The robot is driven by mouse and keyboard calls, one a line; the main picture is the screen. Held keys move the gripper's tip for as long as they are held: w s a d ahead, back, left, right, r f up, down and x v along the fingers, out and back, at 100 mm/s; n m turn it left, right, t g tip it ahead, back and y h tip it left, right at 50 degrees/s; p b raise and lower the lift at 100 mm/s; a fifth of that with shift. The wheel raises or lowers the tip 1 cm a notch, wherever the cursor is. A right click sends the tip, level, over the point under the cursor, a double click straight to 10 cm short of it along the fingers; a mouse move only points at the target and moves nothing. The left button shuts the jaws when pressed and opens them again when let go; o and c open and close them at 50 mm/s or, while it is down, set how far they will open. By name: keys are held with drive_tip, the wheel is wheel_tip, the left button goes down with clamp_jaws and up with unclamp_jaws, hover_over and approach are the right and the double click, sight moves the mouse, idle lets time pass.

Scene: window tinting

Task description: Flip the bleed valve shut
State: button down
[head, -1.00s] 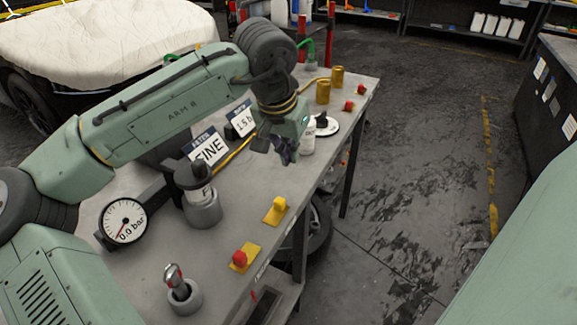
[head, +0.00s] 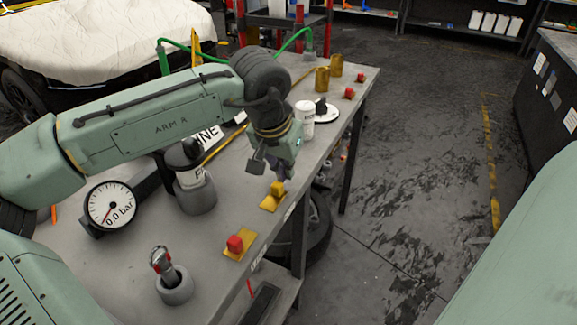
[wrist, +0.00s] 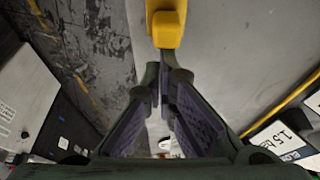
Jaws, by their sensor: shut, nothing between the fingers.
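A yellow valve knob (head: 278,187) stands on a yellow plate (head: 270,204) near the right edge of the bench. A red knob (head: 235,243) sits on a similar plate closer to me. No readable label shows which is the bleed valve. My gripper (head: 283,171) is shut and empty, pointing down just above and behind the yellow knob. In the wrist view the yellow knob (wrist: 166,28) is just beyond the fingertips (wrist: 162,78); I cannot tell whether they touch. A round gauge (head: 110,205) shows 0.0 bar.
A dark-capped bottle (head: 190,168) in a grey holder stands left of my gripper. A tool in a grey cup (head: 174,287) is at the near end. A white canister (head: 304,118) and brass cylinders (head: 322,79) stand farther back. Floor right of the bench (head: 344,150) is clear.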

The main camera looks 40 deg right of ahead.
sight(279, 184)
drive_tip(key=shift+s+a, duration=0.35)
drive_tip(key=shift+a, duration=0.5)
drive_tip(key=shift+s+a, duration=0.35)
drive_tip(key=shift+a, duration=0.45)
